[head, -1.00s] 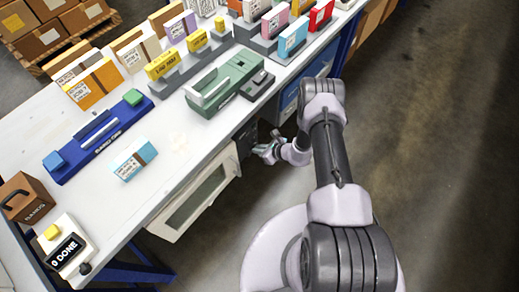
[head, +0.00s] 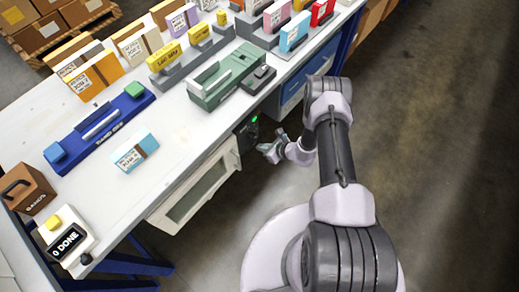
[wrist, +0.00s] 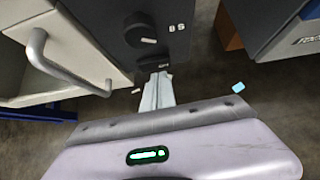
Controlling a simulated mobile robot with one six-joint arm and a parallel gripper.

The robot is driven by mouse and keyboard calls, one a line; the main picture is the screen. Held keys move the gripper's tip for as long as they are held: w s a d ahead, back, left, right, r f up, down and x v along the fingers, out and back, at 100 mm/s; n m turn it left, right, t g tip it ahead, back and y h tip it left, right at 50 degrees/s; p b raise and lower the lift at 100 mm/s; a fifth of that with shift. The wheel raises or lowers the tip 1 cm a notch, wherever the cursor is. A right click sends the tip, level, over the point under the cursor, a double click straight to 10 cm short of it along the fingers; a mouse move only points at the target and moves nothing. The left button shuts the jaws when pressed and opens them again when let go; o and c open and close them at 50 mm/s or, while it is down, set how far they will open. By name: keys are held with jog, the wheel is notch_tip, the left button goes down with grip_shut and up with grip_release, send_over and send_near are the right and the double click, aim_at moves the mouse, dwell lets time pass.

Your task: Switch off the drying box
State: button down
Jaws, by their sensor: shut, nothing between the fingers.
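The drying box (head: 165,223) hangs under the table's front edge, with a white windowed door. Its dark control panel (head: 242,137) is at the right end, with a green light (head: 254,118) lit. In the wrist view the dark panel (wrist: 110,12) bears a round black knob (wrist: 140,30) with a pale mark, and small white markings beside it. My gripper (head: 268,152) is low in front of the panel, shut and empty. In the wrist view its fingers (wrist: 158,80) point at the panel's lower part; whether they touch it I cannot tell.
The door's bar handle (wrist: 62,62) juts out left of the panel. A blue-grey drawer unit (head: 292,100) stands to the right. The table (head: 120,205) above carries boxes, a blue device (head: 98,128) and a green device (head: 222,78). The floor at right is clear.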

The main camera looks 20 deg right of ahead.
jog(key=p+v, duration=0.4)
jog(key=v, duration=0.7)
jog(key=shift+s+d+f, duration=0.25)
jog(key=shift+d+f, duration=0.05)
jog(key=shift+d, duration=0.15)
